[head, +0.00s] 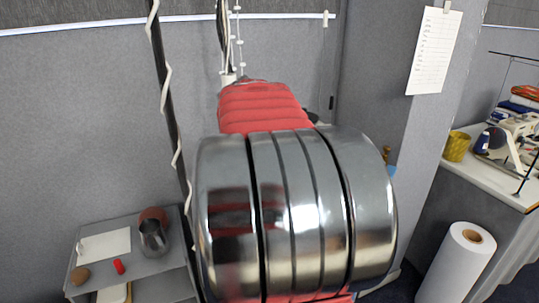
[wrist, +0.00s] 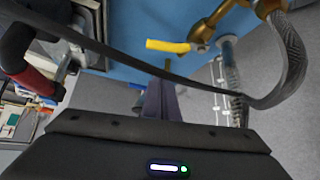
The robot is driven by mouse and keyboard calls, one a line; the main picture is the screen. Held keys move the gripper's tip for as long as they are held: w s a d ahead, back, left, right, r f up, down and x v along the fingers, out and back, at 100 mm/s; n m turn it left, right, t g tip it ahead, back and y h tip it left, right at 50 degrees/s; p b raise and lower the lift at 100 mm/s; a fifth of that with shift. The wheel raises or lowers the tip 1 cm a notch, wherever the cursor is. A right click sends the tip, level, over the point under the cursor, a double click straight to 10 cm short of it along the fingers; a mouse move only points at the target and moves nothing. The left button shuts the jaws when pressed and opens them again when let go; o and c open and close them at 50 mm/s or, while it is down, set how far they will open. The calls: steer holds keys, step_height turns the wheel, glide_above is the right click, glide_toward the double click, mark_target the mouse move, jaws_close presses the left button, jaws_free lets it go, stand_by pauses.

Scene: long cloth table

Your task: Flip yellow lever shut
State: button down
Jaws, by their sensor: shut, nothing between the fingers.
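The yellow lever (wrist: 167,45) shows in the upper middle of the wrist view, lying nearly level. Its right end meets a brass fitting (wrist: 200,38) that joins a curved brass pipe. My gripper (wrist: 160,88) points up the wrist view from its dark housing, with its narrow fingers shut and empty. The fingertips lie below the lever in the picture, with a visible gap between them. A dark strap or cable crosses the view near the fingers. I cannot make out the lever or my gripper in the head view.
A grey braided hose (wrist: 292,60) curves down at the right of the wrist view. A red-handled object (wrist: 32,78) is at the left. In the head view, a low grey shelf (head: 100,275) stands left and a white roll (head: 457,265) stands right.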

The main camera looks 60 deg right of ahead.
steer(key=v, duration=1)
steer(key=shift+d+r, duration=0.2)
steer(key=shift+r, duration=0.05)
steer(key=shift+s, duration=0.1)
steer(key=w+a+f+n+t+y, duration=0.1)
steer(key=a+f+n+y, duration=0.1)
steer(key=a+f+n, duration=0.5)
steer(key=a+f+n+t+y, duration=0.15)
steer(key=a+f, duration=0.35)
steer(key=a, duration=0.7)
steer(key=s+a+f+n+y, duration=0.1)
steer(key=a+n, duration=0.1)
steer(key=a, duration=0.6)
steer(key=s+a+f+n+t+y, duration=0.1)
steer(key=s+a+f+n+y, duration=0.1)
steer(key=a, duration=0.6)
steer(key=s+a+f+n+y, duration=0.1)
steer(key=a+f+n, duration=0.1)
steer(key=a, duration=0.6)
steer(key=shift+s+f+n+t+y, duration=0.25)
steer(key=shift+s+n+t+y, duration=0.1)
steer(key=shift+n, duration=0.4)
steer(key=c, duration=2.5)
jaws_free()
steer(key=shift+a, duration=0.15)
